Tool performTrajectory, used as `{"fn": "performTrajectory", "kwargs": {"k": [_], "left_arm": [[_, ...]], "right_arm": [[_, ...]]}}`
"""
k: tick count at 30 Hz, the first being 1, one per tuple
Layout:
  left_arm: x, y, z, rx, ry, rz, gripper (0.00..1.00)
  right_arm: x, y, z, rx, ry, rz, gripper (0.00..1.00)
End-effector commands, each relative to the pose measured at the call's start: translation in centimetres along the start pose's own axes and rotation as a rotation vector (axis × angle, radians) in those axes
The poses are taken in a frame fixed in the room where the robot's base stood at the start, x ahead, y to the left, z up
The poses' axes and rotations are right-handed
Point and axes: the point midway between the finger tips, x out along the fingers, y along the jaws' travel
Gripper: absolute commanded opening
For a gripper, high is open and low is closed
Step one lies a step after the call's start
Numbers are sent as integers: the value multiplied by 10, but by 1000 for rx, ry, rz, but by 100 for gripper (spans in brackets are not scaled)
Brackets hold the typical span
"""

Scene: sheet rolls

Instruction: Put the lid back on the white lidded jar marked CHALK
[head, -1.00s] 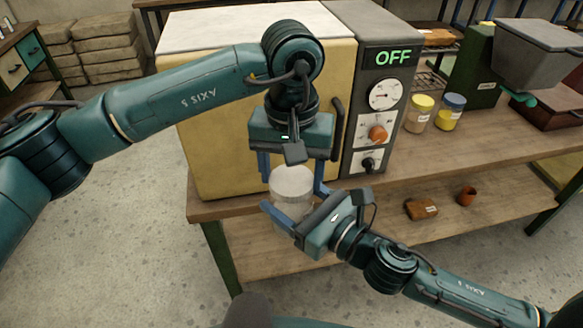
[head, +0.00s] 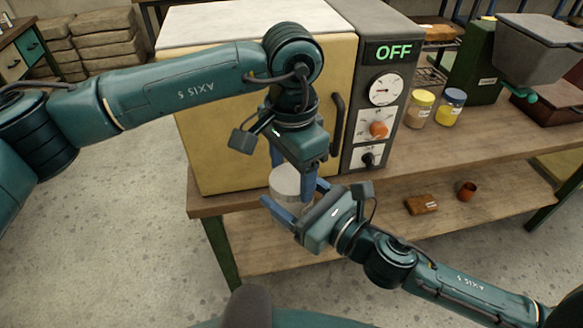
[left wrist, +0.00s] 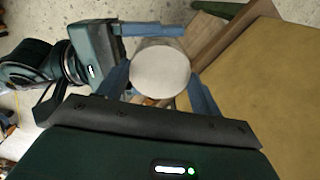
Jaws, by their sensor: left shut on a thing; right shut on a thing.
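The white round lid (left wrist: 160,70) is seen from above in the left wrist view, between my left fingers. The jar (head: 290,203) is a pale upright cylinder under it in the head view, mostly hidden by fingers. The lid appears to sit on the jar, but I cannot tell how tightly. My left gripper (head: 290,177) points down and is shut on the lid. My right gripper (head: 286,197) comes in from the lower right and is shut on the jar's body, below the left fingers. The CHALK marking is not visible.
A yellow oven (head: 230,110) with an OFF display stands close behind the jar. Two small jars, one yellow-lidded (head: 420,108) and one blue-lidded (head: 450,107), stand on the bench (head: 480,145). A brown block (head: 422,205) and a small cup (head: 466,191) are on the lower shelf.

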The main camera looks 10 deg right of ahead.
Motion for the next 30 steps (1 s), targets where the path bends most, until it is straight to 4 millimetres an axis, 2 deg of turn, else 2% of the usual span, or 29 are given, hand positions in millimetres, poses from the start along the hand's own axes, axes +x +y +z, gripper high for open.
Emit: {"fn": "performTrajectory", "kwargs": {"k": [4, 12, 13, 20, 30], "left_arm": [[-1, 0, 0, 100, 1, 1, 44], [-1, 0, 0, 107, 1, 1, 44], [-1, 0, 0, 106, 1, 1, 66], [0, 0, 0, 105, 1, 0, 85], [-4, 0, 0, 104, 1, -1, 87]], "right_arm": [[0, 0, 0, 0, 0, 0, 4], [0, 0, 0, 0, 1, 0, 4], [0, 0, 0, 0, 1, 0, 4], [0, 0, 0, 0, 0, 0, 4], [0, 0, 1, 0, -1, 0, 4]]}}
